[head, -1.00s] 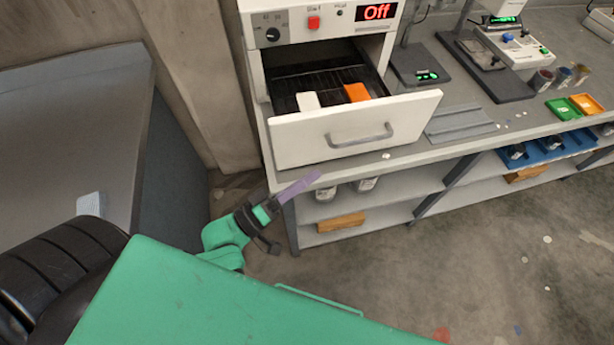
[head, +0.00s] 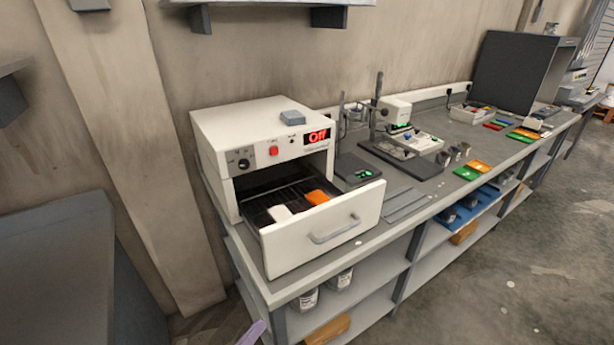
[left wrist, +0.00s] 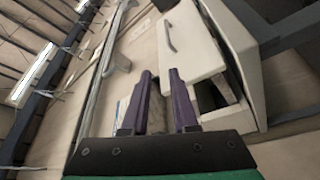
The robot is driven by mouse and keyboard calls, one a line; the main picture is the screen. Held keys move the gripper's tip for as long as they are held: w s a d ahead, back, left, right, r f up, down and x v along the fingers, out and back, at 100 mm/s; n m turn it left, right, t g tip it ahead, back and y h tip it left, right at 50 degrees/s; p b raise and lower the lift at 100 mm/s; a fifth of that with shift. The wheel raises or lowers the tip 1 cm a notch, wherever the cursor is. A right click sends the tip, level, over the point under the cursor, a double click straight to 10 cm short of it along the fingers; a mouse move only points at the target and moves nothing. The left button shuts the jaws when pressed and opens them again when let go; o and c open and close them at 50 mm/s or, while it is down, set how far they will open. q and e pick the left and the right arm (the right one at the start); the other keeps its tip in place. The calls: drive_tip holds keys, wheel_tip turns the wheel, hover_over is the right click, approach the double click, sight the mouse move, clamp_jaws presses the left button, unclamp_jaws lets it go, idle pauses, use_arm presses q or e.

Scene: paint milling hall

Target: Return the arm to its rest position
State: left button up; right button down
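My left gripper (head: 252,334) shows in the head view only as a purple fingertip at the bottom edge, in front of the bench's left end. In the left wrist view the left gripper (left wrist: 160,75) has its two purple fingers apart, with nothing between them. The white oven (head: 262,150) stands on the bench with its display reading "Off". Its drawer (head: 325,228) is pulled out and holds a white piece (head: 279,213) and an orange piece (head: 317,197). The drawer front with its handle also shows beyond the fingers in the left wrist view (left wrist: 190,45). My right gripper is not in view.
The bench (head: 400,205) runs back to the right with a balance (head: 408,142), cups and green and orange trays (head: 467,173). Lower shelves (head: 375,285) hold jars and a blue tray. A grey surface (head: 55,270) stands at the left. Floor at right is clear.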

use_arm(q)
drive_tip(key=a+f+m+g+y, duration=0.3)
drive_tip(key=a+f, duration=0.4)
drive_tip(key=f, duration=0.7)
drive_tip(key=a+f+m+g+y, duration=0.15)
drive_tip(key=a+f+y, duration=0.5)
drive_tip(key=f, duration=0.75)
drive_tip(key=s+a+f+g+y, duration=0.35)
drive_tip(key=s+f+g, duration=0.35)
drive_tip(key=s+f, duration=0.8)
drive_tip(key=s+d+f+m+g, duration=0.1)
drive_tip(key=s+f+m+g, duration=0.1)
drive_tip(key=s, duration=0.7)
wheel_tip(320, 180, down, 2)
drive_tip(key=shift+d+f+g, duration=0.25)
drive_tip(key=shift+g, duration=0.5)
